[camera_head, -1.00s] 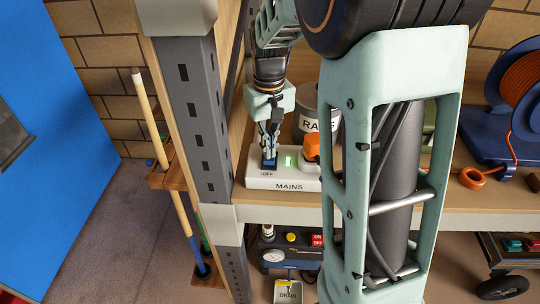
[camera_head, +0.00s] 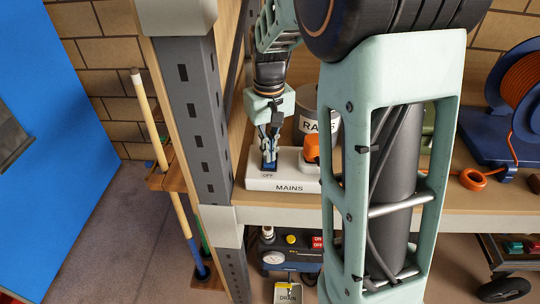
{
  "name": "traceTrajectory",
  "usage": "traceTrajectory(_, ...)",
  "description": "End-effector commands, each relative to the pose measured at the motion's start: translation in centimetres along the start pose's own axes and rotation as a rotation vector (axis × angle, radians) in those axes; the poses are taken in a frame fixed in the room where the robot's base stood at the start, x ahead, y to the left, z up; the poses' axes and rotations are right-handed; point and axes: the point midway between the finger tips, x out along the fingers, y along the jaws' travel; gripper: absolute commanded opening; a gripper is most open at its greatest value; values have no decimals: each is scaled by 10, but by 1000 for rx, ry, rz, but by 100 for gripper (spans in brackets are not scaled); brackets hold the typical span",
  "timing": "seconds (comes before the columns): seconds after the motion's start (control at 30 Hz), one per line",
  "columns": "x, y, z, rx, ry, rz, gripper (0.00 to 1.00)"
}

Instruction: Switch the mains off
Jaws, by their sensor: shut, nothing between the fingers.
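The white mains block (camera_head: 262,185), marked MAINS on its front, sits on the wooden shelf. Its blue switch (camera_head: 269,167) is at the left, with an OFF label in front of it. No green light shows on the block. An orange plug (camera_head: 311,149) stands at its right end, partly hidden by my arm. My gripper (camera_head: 269,160) points down with its shut, empty fingertips at the switch, seeming to touch it. The fingers hide much of the switch, so its tilt is hard to read.
A tin marked RAGS (camera_head: 315,125) stands behind the block. A grey shelf post (camera_head: 197,120) rises close on the left. An orange cable reel (camera_head: 520,100) is at the right. A compressor (camera_head: 285,252) sits below.

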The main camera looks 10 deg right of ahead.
Motion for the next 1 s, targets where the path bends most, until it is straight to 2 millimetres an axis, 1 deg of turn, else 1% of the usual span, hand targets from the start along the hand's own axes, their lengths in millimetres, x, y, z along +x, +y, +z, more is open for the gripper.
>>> traceTrajectory(0.03, -6, 0, 0, 0, 1, 0, 0)
traceTrajectory(0.1, -12, 0, 0, 0, 1, 0, 0)
traceTrajectory(0.7, -61, 0, 0, 0, 1, 0, 0)
traceTrajectory(0.83, -67, 0, 0, 0, 0, 0, 0)
traceTrajectory(1.0, -66, 0, 0, 0, 0, 0, 0)
